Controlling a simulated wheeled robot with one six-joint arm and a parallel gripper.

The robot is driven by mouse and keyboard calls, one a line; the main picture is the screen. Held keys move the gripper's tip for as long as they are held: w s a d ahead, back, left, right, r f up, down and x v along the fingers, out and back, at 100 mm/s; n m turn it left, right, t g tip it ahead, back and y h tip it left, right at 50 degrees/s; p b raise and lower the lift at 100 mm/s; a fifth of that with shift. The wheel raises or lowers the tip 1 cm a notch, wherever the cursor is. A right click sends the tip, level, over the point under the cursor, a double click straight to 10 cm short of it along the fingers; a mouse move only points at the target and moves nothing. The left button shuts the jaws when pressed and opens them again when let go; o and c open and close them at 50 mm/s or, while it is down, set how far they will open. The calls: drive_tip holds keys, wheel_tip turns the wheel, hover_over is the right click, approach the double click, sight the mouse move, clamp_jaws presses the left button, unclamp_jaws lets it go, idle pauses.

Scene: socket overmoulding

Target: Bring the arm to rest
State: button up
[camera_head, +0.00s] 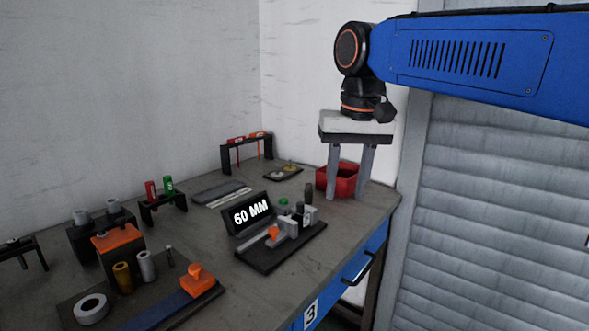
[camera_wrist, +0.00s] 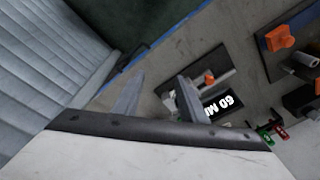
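My gripper (camera_head: 347,192) hangs pointing down over the back right part of the workbench (camera_head: 345,230), in front of the red bin. Its two grey fingers are spread apart with nothing between them. In the wrist view the open fingers (camera_wrist: 160,78) show against the bench top and its edge. My blue arm reaches in from the upper right. The red bin (camera_head: 348,179) is partly hidden behind the fingers; I cannot tell how far apart they are in depth.
A fixture (camera_head: 285,253) with a "60 MM" display (camera_head: 251,213) sits mid-bench. An orange-topped block (camera_head: 117,240), cylinders and an orange clamp (camera_head: 198,281) stand front left. Racks with red and green tools (camera_head: 168,185) stand behind. A grey shutter (camera_head: 490,200) is at right.

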drive_tip(key=s+d+f+t, duration=0.1)
drive_tip(key=s+d+f, duration=0.7)
drive_tip(key=f, duration=0.4)
drive_tip(key=s+d+f+m+t, duration=0.1)
drive_tip(key=s+d+f+t, duration=0.1)
drive_tip(key=s+d+f, duration=0.7)
wheel_tip(320, 180, down, 3)
drive_tip(key=shift+s+d+f+h, duration=0.15)
drive_tip(key=shift+s+d+h, duration=0.2)
drive_tip(key=shift+d, duration=0.6)
